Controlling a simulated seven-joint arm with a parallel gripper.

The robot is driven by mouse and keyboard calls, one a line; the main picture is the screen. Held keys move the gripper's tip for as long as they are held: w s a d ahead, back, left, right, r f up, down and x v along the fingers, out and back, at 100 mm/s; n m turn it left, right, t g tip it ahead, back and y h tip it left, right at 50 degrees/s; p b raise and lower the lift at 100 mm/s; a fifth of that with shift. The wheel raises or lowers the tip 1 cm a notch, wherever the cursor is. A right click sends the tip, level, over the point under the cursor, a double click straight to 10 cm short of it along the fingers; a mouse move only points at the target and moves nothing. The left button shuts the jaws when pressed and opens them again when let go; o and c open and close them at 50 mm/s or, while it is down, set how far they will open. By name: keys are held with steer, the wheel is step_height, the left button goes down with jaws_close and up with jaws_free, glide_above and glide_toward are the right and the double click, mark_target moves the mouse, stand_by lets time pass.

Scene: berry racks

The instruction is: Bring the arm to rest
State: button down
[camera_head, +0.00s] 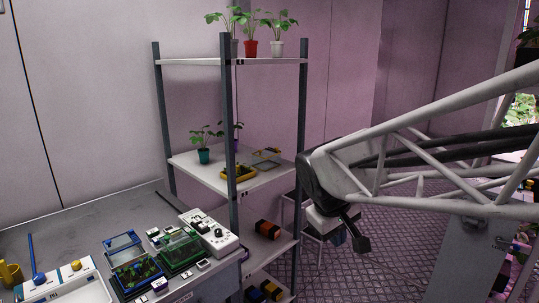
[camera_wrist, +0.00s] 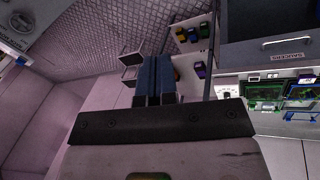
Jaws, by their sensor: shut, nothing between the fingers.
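My gripper (camera_wrist: 156,62) shows in the wrist view as two blue-grey fingers side by side, shut together and empty. In the head view my arm reaches in from the right, in front of the floor to the right of the shelf rack (camera_head: 229,150). The fingers themselves are hard to make out in the head view.
Potted plants (camera_head: 250,47) stand on the rack's top shelf, and a yellow tray (camera_head: 238,173) lies on the middle one. A white stand (camera_head: 330,222) is behind my arm.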

steer(key=s+d+f+m+y, duration=0.1)
steer(key=s+d+m, duration=0.1)
steer(key=s, duration=0.6)
steer(key=s+d+f+m+y, duration=0.1)
steer(key=s+d+f+m, duration=0.1)
steer(key=s, duration=0.7)
steer(key=shift+s+d+f+m, duration=0.25)
steer(key=shift+f+m, duration=0.05)
steer(key=shift+m, duration=0.4)
